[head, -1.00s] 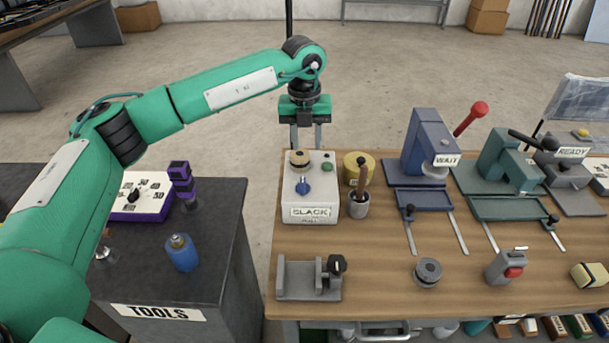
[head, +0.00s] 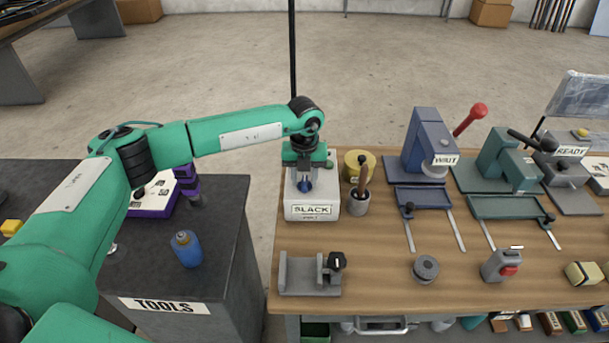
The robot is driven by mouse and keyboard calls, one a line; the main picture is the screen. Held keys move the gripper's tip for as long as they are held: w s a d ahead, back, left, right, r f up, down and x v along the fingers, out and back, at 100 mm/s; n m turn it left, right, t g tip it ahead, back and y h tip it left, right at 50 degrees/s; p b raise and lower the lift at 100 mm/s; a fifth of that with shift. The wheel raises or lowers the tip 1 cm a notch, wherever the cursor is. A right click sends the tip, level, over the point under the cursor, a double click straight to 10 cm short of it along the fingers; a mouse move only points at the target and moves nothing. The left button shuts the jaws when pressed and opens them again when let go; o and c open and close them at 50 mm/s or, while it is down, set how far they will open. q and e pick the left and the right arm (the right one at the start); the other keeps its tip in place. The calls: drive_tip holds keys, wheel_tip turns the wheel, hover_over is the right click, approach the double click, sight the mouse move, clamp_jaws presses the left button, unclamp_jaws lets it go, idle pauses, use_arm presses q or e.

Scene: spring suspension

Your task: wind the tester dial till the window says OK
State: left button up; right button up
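The tester (head: 312,212) is a white box at the left end of the wooden bench. Its window (head: 312,210) reads SLACK. The blue dial (head: 305,186) on its top shows between the fingertips of my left gripper (head: 304,182). The gripper points down over the tester with its fingers apart. I cannot tell whether they touch the dial. My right gripper is not in view.
A yellow tin (head: 353,158) and a grey cup (head: 359,203) holding a brush stand close right of the tester. A grey clamp block (head: 305,275) lies in front. A blue press (head: 425,150) reading WAIT is farther right. A dark tools cabinet (head: 225,240) stands left, across a gap.

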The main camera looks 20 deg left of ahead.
use_arm(q)
drive_tip(key=shift+f, duration=0.1)
clamp_jaws()
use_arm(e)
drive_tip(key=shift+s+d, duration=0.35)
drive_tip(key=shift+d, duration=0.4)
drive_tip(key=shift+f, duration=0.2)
